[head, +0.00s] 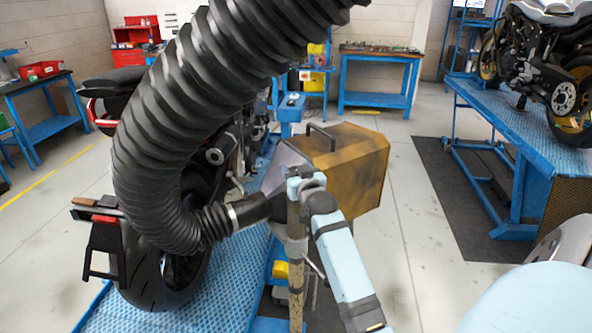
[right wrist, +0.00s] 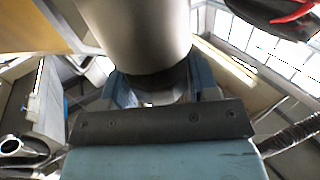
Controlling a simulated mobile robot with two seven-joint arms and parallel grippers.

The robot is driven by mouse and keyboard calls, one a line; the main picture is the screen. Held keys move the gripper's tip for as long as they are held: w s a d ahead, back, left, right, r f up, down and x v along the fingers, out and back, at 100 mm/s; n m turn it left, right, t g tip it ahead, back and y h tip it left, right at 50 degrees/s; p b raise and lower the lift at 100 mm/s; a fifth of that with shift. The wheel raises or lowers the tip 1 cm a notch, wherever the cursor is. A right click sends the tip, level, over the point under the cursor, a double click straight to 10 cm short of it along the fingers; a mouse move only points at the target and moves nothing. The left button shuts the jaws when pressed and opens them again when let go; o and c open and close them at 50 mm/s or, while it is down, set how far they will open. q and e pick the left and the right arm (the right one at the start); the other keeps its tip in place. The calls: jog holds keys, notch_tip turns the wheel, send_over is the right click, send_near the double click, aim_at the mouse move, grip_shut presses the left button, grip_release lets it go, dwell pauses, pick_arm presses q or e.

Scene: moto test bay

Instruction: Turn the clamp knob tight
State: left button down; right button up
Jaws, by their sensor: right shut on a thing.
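My right gripper (head: 303,184) is up against the top of a worn upright post (head: 296,272), beside the grey metal nozzle (head: 284,170) at the end of the black ribbed hose (head: 170,130). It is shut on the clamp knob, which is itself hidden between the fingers. In the right wrist view, the blue fingers of the gripper (right wrist: 162,92) stand on either side, and a large smooth grey metal cylinder (right wrist: 140,38) fills the space beyond them. My left gripper is not in view.
A scuffed yellow-brown box (head: 350,165) with a handle stands just behind the gripper. The hose arches over a motorcycle (head: 165,265) on a blue lift (head: 215,300). Another motorcycle (head: 540,60) stands on a blue lift table (head: 500,125) at right.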

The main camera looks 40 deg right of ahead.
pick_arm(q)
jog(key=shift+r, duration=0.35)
pick_arm(e)
jog(key=shift+m+g+h, duration=0.3)
jog(key=shift+m+h, duration=0.1)
jog(key=shift+h, duration=0.2)
jog(key=o, duration=0.9)
